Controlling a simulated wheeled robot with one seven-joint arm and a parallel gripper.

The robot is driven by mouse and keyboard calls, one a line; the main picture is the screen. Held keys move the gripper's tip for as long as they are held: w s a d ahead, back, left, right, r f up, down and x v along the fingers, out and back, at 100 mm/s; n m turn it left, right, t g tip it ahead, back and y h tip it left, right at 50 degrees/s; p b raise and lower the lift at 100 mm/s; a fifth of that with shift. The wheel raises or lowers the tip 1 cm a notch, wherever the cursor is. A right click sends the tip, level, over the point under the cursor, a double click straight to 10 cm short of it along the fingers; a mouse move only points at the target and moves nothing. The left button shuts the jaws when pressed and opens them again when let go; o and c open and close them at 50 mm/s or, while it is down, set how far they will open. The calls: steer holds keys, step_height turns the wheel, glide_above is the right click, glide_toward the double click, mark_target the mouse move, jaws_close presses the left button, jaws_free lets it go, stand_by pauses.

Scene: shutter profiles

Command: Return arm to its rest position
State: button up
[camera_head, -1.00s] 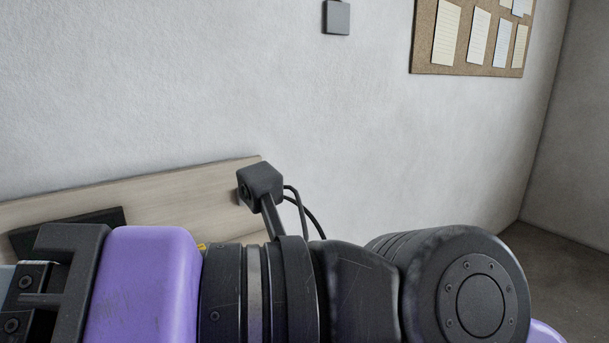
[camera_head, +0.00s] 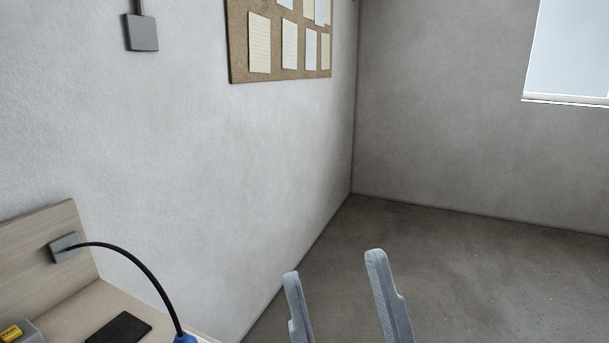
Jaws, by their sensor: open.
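My gripper (camera_head: 333,264) shows at the bottom middle of the head view as two separate grey fingers pointing up. It is open, and nothing shows between the fingers. It is to the right of the wooden bench, in front of the bare floor. The rest of my arm is below the picture.
At lower left is a wooden bench (camera_head: 70,318) with a back panel (camera_head: 35,260). A grey outlet (camera_head: 65,248) feeds a black cable to a blue piece (camera_head: 185,338). A dark flat pad (camera_head: 120,328) lies there. The floor (camera_head: 470,260) to the right is clear.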

steer(key=s+d+f+m+g+h+p, duration=0.1)
steer(key=s+d+f+m+g+h, duration=0.1)
steer(key=d+f+m+h, duration=0.5)
steer(key=s+d+f+m+g+h+p, duration=0.15)
steer(key=d+f+h, duration=0.3)
steer(key=f, duration=0.65)
steer(key=s+d+f+g+p, duration=0.1)
steer(key=s+d+f+g, duration=0.1)
steer(key=s, duration=0.4)
steer(key=s+d+f+g+h, duration=0.1)
steer(key=s+d+f+g, duration=0.1)
steer(key=s+f, duration=0.3)
steer(key=s+d+f+g+h+p, duration=0.1)
steer(key=s+d+f+g, duration=0.1)
steer(key=s, duration=0.4)
steer(key=shift+s+d+f+g+p, duration=0.3)
steer(key=shift+f+g, duration=0.55)
steer(key=shift+f, duration=0.1)
steer(key=shift+m, duration=0.25)
